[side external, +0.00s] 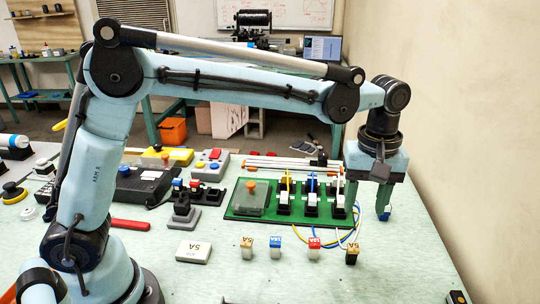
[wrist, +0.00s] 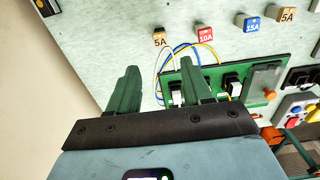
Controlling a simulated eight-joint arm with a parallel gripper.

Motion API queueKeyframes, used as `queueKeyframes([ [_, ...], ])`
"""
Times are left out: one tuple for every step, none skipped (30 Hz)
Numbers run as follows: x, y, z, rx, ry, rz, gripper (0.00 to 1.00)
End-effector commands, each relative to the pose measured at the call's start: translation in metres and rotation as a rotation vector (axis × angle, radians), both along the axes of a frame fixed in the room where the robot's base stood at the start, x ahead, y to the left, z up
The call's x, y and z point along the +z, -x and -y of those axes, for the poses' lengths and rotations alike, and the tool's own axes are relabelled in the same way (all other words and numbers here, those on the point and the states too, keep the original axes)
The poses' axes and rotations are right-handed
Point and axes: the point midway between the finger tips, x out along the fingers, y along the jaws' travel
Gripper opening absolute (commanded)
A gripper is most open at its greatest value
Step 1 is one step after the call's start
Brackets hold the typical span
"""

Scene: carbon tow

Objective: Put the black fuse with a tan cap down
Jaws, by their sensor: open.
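The black fuse with a tan cap (side external: 352,253) stands upright on the pale green table, at the right end of a row of fuses.
A red fuse (side external: 314,247), a blue fuse (side external: 275,247) and another tan-capped fuse (side external: 247,248) stand to the left. The green board (side external: 240,208) has several holders; loose wires (side external: 343,236) curve near the black fuse.

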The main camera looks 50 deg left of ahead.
Motion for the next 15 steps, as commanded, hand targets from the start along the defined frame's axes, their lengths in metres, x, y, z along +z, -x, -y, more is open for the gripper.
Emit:
queueKeyframes([
  [0.003,0.000,0.000,-0.001,0.000,0.000,0.50],
  [0.005,0.001,-0.001,-0.002,0.001,0.002,0.50],
  [0.007,0.001,-0.003,-0.008,0.003,0.007,0.50],
  [0.009,0.002,-0.005,-0.015,0.005,0.012,0.50],
  [0.011,0.004,-0.009,-0.023,0.008,0.019,0.50],
  [0.014,0.006,-0.015,-0.041,0.012,0.033,0.50],
  [0.016,0.008,-0.020,-0.058,0.016,0.047,0.50],
  [0.019,0.011,-0.026,-0.078,0.020,0.062,0.50],
  [0.023,0.015,-0.035,-0.107,0.025,0.087,0.50],
  [0.025,0.019,-0.042,-0.132,0.027,0.107,0.50],
  [0.028,0.024,-0.049,-0.159,0.029,0.128,0.50],
  [0.030,0.030,-0.059,-0.195,0.030,0.158,0.50],
  [0.032,0.034,-0.066,-0.222,0.030,0.181,0.50],
  [0.033,0.039,-0.073,-0.249,0.027,0.203,0.50],
  [0.035,0.045,-0.082,-0.284,0.023,0.233,0.50],
])
